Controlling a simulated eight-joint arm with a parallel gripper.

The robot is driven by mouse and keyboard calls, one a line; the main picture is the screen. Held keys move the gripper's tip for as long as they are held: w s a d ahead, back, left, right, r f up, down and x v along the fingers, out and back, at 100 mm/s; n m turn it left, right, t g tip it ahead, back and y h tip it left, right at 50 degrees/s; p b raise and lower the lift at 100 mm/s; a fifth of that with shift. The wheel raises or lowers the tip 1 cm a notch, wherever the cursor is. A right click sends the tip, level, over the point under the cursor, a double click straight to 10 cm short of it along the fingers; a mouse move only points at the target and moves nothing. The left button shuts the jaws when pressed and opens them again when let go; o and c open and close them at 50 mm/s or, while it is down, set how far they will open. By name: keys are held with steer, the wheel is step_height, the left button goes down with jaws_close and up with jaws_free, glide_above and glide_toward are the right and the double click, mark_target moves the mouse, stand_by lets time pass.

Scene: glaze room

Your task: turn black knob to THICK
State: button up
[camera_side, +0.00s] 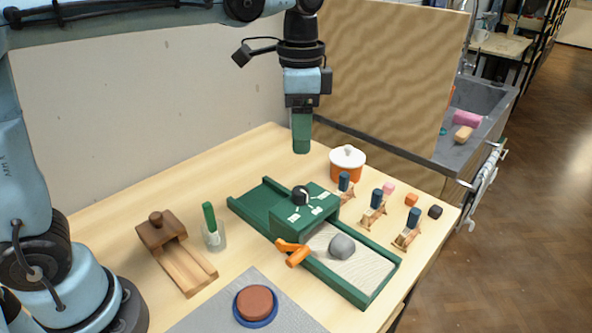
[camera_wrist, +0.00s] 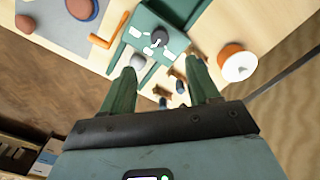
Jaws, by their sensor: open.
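The black knob (camera_side: 300,195) sits on top of the green housing (camera_side: 318,208) of a roller machine. It also shows in the wrist view (camera_wrist: 159,39), with a white mark toward its lower-left side. Small white labels (camera_side: 317,210) stand around the knob; their lettering is too small to read, so I cannot tell which is THICK. My gripper (camera_side: 301,152) hangs above and behind the housing in the side view, pointing down, apart from the knob. In the wrist view its two green fingers (camera_wrist: 160,68) are spread with nothing held between them, and the knob lies beyond their tips.
An orange crank (camera_side: 292,251) juts from the machine's near side; a grey lump (camera_side: 342,246) lies on its bed (camera_side: 371,270). An orange pot with white lid (camera_side: 347,163) stands behind. Several blue-topped stamps (camera_side: 376,198) stand right.

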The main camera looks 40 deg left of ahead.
mark_target(301, 190)
step_height(301, 190, down, 12)
stand_by(0.6)
steer(key=c, duration=1)
steer(key=shift+c, duration=0.2)
steer(key=shift+n, duration=0.3)
steer(key=n, duration=0.5)
steer(key=shift+n, duration=0.3)
steer(key=n, duration=0.5)
steer(key=shift+n, duration=0.4)
